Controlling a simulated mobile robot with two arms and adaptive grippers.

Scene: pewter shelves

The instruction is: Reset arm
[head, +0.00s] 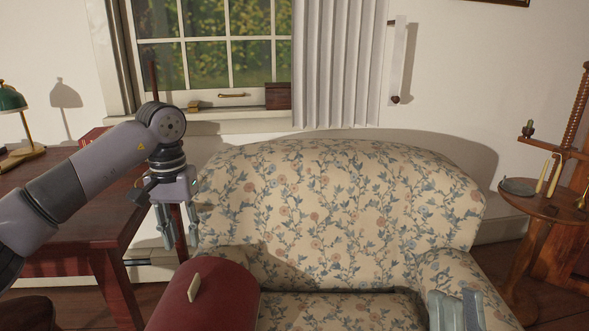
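My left arm comes in from the left, and my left gripper (180,242) points down in front of the dark red table's edge and the left end of the sofa.
A floral sofa (340,200) fills the middle. A red rounded object (225,305) with a small cream piece (194,287) on top is below my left gripper. A dark red table (60,215) is left; a round wooden table (548,207) with candles (543,176) is right.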

